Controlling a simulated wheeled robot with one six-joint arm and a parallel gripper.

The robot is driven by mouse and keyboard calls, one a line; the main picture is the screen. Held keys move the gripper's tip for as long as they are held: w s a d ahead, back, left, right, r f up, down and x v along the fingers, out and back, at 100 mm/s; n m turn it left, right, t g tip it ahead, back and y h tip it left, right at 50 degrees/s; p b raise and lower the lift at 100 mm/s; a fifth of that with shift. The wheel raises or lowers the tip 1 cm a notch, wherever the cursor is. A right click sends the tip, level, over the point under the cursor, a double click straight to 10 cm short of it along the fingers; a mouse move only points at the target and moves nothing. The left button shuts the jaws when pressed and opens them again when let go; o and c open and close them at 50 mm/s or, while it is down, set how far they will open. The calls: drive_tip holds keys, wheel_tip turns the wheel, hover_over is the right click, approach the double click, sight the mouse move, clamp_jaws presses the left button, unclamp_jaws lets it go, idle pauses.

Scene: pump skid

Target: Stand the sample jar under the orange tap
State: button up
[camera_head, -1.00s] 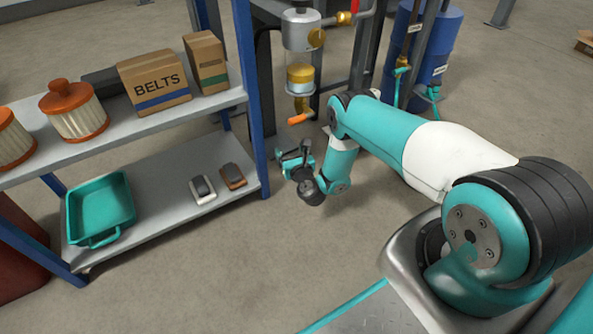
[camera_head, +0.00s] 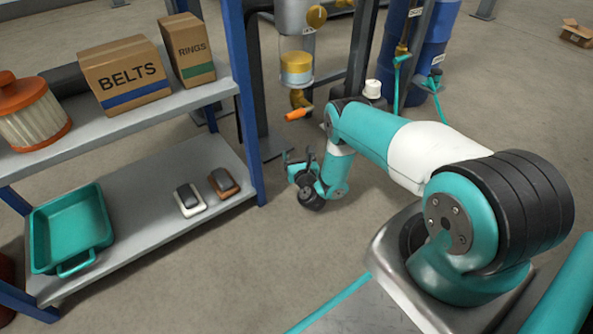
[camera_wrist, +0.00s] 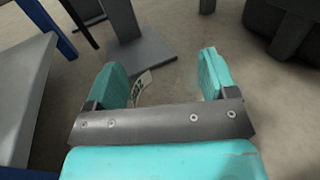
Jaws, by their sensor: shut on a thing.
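The orange tap (camera_head: 297,114) sticks out from a brass elbow below the sight glass (camera_head: 297,68) holding yellow liquid. My gripper (camera_head: 299,157) is low, in front of the tap and a little below it in the picture. In the wrist view its teal fingers (camera_wrist: 165,82) stand apart, shut on the sample jar. The jar is see-through and hard to make out; its pale printed label (camera_wrist: 141,86) shows beside the left finger. The jar cannot be made out in the head view.
A blue-posted shelf at left holds a BELTS box (camera_head: 125,76), a RINGS box (camera_head: 187,48), a filter (camera_head: 35,118) and a teal tray (camera_head: 72,230). A white-capped thing (camera_head: 372,89) shows behind my arm. A grey foot plate (camera_wrist: 139,63) lies ahead. Floor around my gripper is clear.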

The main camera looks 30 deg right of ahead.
drive_tip(key=shift+f+b, duration=1.65)
drive_tip(key=shift+f, duration=0.05)
drive_tip(key=shift+f, duration=0.1)
drive_tip(key=shift+f, duration=0.15)
drive_tip(key=o, duration=1.2)
